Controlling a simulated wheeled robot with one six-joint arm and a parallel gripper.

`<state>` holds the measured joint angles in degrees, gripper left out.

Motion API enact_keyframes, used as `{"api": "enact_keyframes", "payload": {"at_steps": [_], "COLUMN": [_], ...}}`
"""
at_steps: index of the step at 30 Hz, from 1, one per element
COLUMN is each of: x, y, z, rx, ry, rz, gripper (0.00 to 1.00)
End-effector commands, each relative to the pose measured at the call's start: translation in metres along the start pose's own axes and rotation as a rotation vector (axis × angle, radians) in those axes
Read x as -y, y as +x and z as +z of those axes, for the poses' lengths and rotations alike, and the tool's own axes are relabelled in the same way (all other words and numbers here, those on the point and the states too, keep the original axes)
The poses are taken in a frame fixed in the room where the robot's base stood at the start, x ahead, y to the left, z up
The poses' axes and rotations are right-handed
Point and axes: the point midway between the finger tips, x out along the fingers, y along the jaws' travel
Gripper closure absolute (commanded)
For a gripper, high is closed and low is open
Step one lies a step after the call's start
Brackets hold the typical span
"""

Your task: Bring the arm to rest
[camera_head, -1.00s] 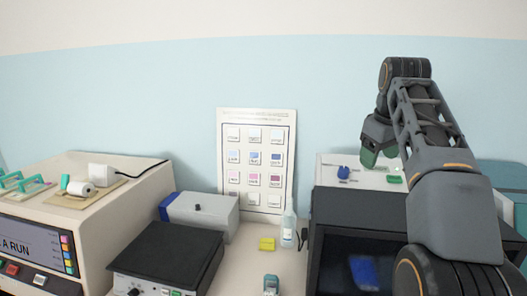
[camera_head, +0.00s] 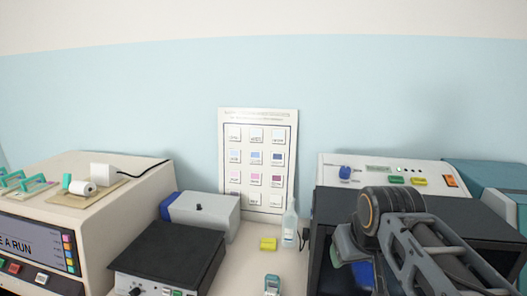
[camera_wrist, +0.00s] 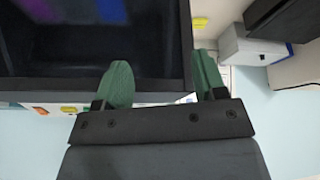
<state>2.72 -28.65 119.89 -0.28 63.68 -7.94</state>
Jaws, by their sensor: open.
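My gripper (camera_wrist: 162,82) shows in the wrist view with its two green fingers apart and nothing between them. In the head view my gripper (camera_head: 345,245) is low at the right, in front of the dark open-fronted box (camera_head: 325,215). Its fingers are partly hidden there by my wrist. In the wrist view the dark box (camera_wrist: 150,60) lies just beyond the fingertips. I cannot tell whether they touch it.
A cream panel (camera_head: 440,172) with buttons stands behind the dark box. A clear bottle (camera_head: 289,228), a yellow block (camera_head: 267,244) and a small teal device (camera_head: 271,284) stand on the bench left of my arm. A black-topped unit (camera_head: 165,252) and a large cream machine (camera_head: 125,215) are farther left.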

Motion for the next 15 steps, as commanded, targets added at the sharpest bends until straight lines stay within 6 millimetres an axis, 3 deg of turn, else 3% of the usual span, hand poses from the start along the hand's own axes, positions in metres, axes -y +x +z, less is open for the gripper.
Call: {"api": "enact_keyframes", "payload": {"at_steps": [1,3,9,11,15], "x": [0.007,0.014,0.026,0.027,0.028], "y": [0.011,0.027,0.063,0.082,0.1], "z": [0.021,0.044,0.094,0.099,0.105], "rx": [-0.008,-0.021,-0.043,-0.027,-0.005], "ry": [0.018,0.046,0.105,0.106,0.109], "rz": [-0.005,-0.01,-0.022,-0.022,-0.025], "gripper": [0.35,0.35,0.35,0.35,0.35]}}
